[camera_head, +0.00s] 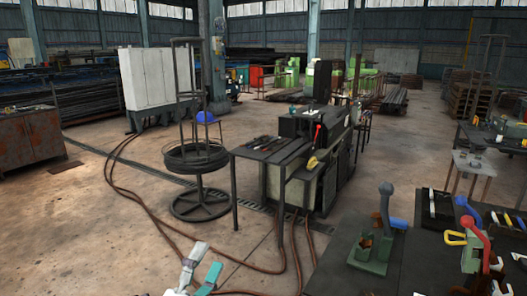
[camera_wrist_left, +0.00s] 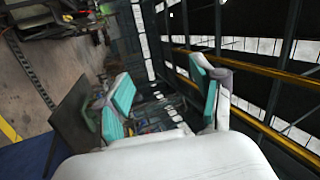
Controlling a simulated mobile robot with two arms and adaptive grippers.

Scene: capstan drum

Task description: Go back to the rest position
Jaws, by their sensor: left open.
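My left gripper (camera_head: 206,264) is white with teal finger pads and shows at the bottom edge of the head view, left of centre. Its fingers are apart and nothing is between them. It also shows in the left wrist view (camera_wrist_left: 162,85), where the two teal-padded fingers stand wide apart with an empty gap. In the head view it is over the floor, left of the dark workbench and touching nothing. I cannot make out my right gripper in either view.
A dark workbench (camera_head: 340,265) at lower right bears a green fixture (camera_head: 371,252) with a grey-knobbed lever and a red-handled green device (camera_head: 471,256). A wheel-based reel stand (camera_head: 201,204) and a machine with tools (camera_head: 300,180) stand farther back. Hoses cross the floor.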

